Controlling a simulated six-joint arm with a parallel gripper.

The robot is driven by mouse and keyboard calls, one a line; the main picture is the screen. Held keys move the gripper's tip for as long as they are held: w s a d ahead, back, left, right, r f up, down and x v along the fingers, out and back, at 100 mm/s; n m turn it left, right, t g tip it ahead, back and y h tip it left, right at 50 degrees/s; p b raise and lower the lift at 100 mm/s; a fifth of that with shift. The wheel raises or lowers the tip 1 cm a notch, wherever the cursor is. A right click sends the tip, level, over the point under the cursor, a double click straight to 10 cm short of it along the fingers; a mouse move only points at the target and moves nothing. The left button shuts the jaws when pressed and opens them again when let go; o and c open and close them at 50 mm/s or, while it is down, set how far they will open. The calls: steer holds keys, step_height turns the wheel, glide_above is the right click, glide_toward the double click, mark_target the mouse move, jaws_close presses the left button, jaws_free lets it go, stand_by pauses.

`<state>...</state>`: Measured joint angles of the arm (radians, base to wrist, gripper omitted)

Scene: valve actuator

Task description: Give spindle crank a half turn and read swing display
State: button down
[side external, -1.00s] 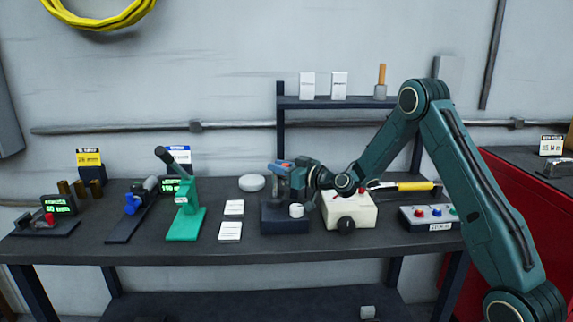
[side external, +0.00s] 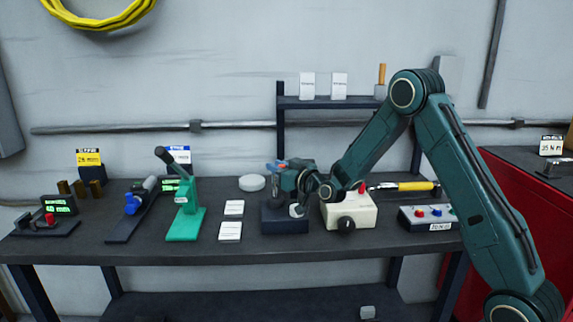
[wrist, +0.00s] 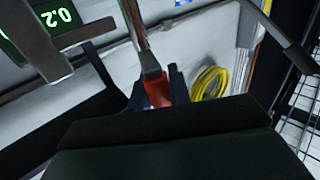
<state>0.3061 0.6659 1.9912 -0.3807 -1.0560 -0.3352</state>
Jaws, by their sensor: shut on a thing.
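My gripper (side external: 281,187) is shut at the dark block (side external: 284,221) in the middle of the bench, and the spindle crank there is mostly hidden by my wrist. The contact is hidden too. A small blue and orange part (side external: 279,167) shows just above my gripper. In the wrist view, a grey metal bar (wrist: 140,38) runs down to an orange-red end (wrist: 157,92) just above my gripper's dark body. A display with green digits (wrist: 40,28) is at the wrist view's top left. It looks upside down, seems to show 0.2, and is partly covered by a grey piece.
A cream box with a black knob (side external: 346,226) stands close on the right, then a button box (side external: 430,219). A white round cap (side external: 297,211) is at the block's front. White cards (side external: 231,231) and a green press (side external: 184,222) are on the left. A shelf rises behind.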

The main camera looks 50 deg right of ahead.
steer(key=shift+f+h, duration=0.1)
steer(key=shift+h, duration=0.2)
stand_by(0.4)
steer(key=c, duration=1.3)
jaws_free()
steer(key=shift+s, duration=0.15)
steer(key=s+a, duration=0.1)
steer(key=s, duration=0.6)
steer(key=shift+a, duration=0.1)
